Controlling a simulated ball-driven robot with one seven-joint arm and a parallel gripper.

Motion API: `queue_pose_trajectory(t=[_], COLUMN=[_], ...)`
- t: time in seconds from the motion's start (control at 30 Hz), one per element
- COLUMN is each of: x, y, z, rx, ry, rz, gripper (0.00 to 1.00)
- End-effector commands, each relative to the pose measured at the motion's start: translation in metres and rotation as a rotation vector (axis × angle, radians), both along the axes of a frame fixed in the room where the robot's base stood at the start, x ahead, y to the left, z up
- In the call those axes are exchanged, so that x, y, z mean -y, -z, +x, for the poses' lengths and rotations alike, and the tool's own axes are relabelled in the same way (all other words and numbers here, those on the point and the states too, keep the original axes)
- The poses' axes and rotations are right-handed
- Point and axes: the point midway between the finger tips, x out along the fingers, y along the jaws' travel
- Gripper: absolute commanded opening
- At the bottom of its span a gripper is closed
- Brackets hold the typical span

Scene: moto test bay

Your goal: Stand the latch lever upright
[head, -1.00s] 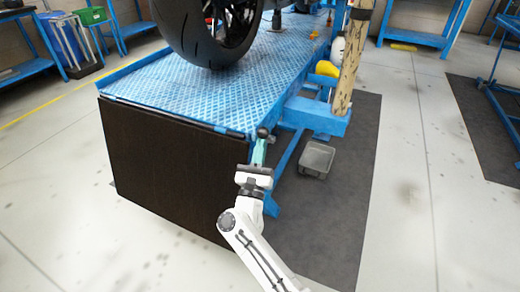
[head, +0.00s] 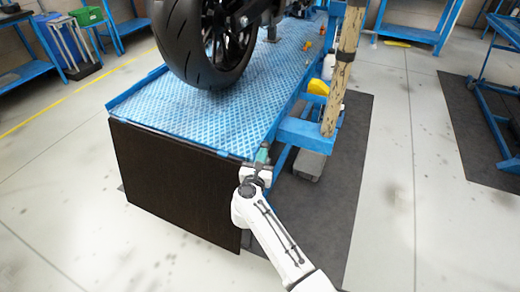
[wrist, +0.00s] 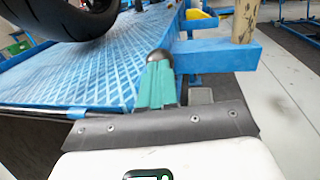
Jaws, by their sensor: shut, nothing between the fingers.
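The latch lever shows only as a dark round knob (wrist: 160,60) just beyond my fingertips in the wrist view; the rest of it is hidden. In the head view the knob (head: 265,145) is small, at the right front corner of the blue lift platform. My gripper (head: 262,156) has teal fingers, pressed together with nothing between them. In the wrist view the fingers (wrist: 156,85) point at the knob and overlap its lower edge; I cannot tell whether they touch it. The lever's tilt cannot be told.
The blue lift platform (head: 235,115) carries a motorcycle wheel (head: 205,50). A dark panel (head: 175,185) closes its front end. A blue side bracket (head: 305,133) with a worn post (head: 342,75) stands to the right.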

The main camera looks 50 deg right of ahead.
Motion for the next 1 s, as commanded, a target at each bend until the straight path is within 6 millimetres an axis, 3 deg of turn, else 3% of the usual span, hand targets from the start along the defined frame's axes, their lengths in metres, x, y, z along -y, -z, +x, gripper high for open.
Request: queue_pose_trajectory(t=[0.03, 0.23, 1.0], x=[0.004, 0.013, 0.026], y=[-0.011, -0.012, -0.015], z=[0.001, 0.004, 0.009], rx=[-0.008, -0.041, -0.038], ry=[0.003, 0.002, 0.001], rz=[0.025, 0.118, 0.108], gripper=[0.00, 0.00, 0.00])
